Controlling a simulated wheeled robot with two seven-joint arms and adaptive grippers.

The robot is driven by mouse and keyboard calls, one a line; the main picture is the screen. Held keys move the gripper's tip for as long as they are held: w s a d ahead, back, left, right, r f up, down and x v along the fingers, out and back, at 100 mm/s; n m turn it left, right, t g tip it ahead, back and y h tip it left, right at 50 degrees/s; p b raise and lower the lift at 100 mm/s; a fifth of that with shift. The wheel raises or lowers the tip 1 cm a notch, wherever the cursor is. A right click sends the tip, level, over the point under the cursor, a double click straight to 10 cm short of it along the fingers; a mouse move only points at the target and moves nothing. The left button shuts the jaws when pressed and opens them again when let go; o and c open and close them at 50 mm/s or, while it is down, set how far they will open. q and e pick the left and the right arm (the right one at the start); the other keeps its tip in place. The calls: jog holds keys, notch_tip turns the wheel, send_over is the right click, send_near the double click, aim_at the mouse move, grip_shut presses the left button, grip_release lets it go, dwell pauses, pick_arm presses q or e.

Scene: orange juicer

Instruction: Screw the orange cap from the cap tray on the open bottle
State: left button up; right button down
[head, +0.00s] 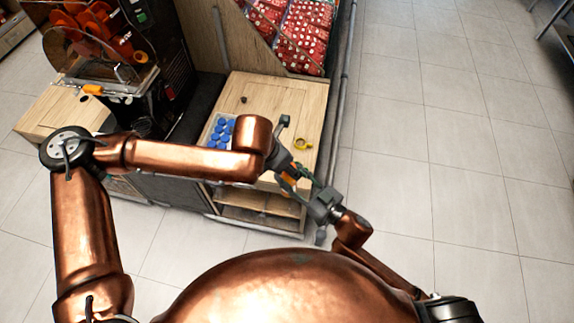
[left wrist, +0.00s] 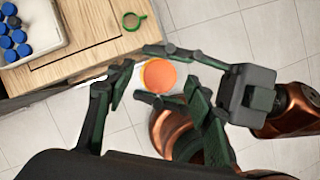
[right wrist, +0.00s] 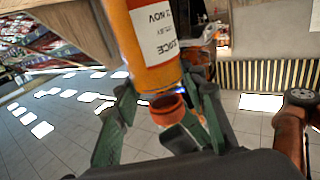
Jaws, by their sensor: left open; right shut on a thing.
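My right gripper (head: 306,188) is shut on the orange juice bottle (head: 289,186) and holds it in the air off the counter's front edge. In the right wrist view the labelled bottle (right wrist: 155,45) appears upside down between the fingers. A red-orange cap (right wrist: 168,107) shows at its top end. From above, in the left wrist view, the orange cap (left wrist: 158,77) covers the bottle's mouth; how tightly it sits I cannot tell. My left gripper (head: 284,168) is open, its fingers (left wrist: 160,72) on either side of the cap. The cap tray (left wrist: 62,38) holds several blue caps.
The juicer (head: 110,50) stands at the back left. Open tiled floor (head: 450,200) lies to the right.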

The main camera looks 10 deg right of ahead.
pick_arm(q)
jog(key=v, duration=1.2)
dwell(0.3)
